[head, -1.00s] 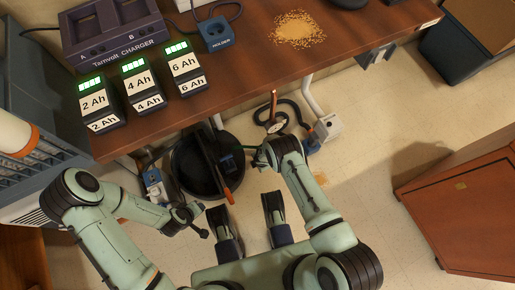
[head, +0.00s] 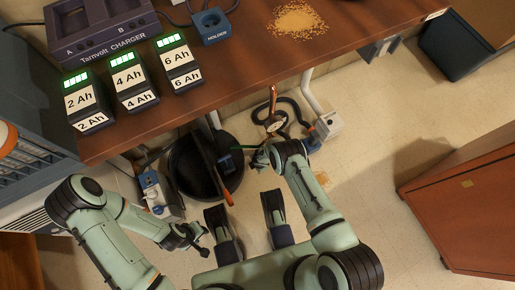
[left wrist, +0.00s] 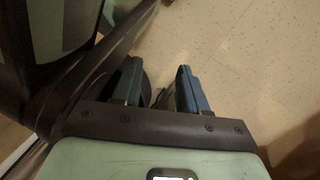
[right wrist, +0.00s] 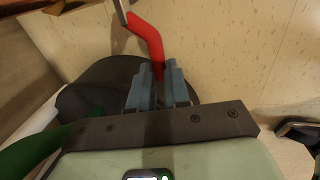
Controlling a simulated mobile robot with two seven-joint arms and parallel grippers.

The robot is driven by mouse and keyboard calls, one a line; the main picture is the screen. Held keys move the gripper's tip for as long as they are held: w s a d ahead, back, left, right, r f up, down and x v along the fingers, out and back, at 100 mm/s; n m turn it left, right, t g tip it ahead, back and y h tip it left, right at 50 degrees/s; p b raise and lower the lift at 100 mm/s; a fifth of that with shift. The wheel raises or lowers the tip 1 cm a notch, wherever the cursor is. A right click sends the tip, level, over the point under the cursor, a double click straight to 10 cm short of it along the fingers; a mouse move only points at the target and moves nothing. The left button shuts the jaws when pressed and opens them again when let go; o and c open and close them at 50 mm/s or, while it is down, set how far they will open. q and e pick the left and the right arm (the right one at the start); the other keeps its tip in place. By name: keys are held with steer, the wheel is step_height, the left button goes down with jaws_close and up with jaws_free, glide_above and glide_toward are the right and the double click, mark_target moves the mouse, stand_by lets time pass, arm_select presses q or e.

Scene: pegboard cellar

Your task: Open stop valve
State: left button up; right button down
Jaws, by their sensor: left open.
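The stop valve's bent red lever (right wrist: 150,38) shows in the right wrist view, with a bare metal end at the top edge. My right gripper (right wrist: 159,68) has its fingers close together around the lever's lower end and looks shut on it. In the head view this gripper (head: 261,156) is low under the table, just below a round gauge (head: 274,124); I cannot make out the lever there. The valve body is not clearly seen. My left gripper (head: 201,243) is open and empty above the floor; its spread fingers also show in the left wrist view (left wrist: 155,80).
A wooden table (head: 235,88) with batteries, a charger (head: 100,30) and a crumb pile (head: 298,20) overhangs the area. A wooden cabinet (head: 465,215) stands right; floor between is clear.

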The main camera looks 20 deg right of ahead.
steer(key=shift+d, duration=0.1)
arm_select(q)
steer(key=shift+g, duration=0.7)
steer(key=s, duration=0.1)
steer(key=s+f+b, duration=0.2)
steer(key=shift+s+a, duration=0.25)
steer(key=shift+s, duration=0.15)
arm_select(e)
steer(key=r+y, duration=0.2)
steer(key=shift+s+d+g+y, duration=0.1)
steer(key=shift+d+g+y, duration=0.2)
steer(key=shift+y, duration=0.1)
steer(key=c, duration=1.1)
jaws_free()
steer(key=shift+r, duration=0.1)
arm_select(q)
steer(key=shift+r, duration=0.1)
steer(key=w+d+r+t+p, duration=0.1)
steer(key=w+r+t+p, duration=0.2)
steer(key=w, duration=0.7)
step_height(320, 180, up, 3)
steer(key=shift+d+r+t+p, duration=0.2)
steer(key=shift+t+p, duration=0.1)
steer(key=shift+p, duration=0.75)
arm_select(e)
steer(key=v, duration=1.3)
steer(key=shift+r, duration=0.15)
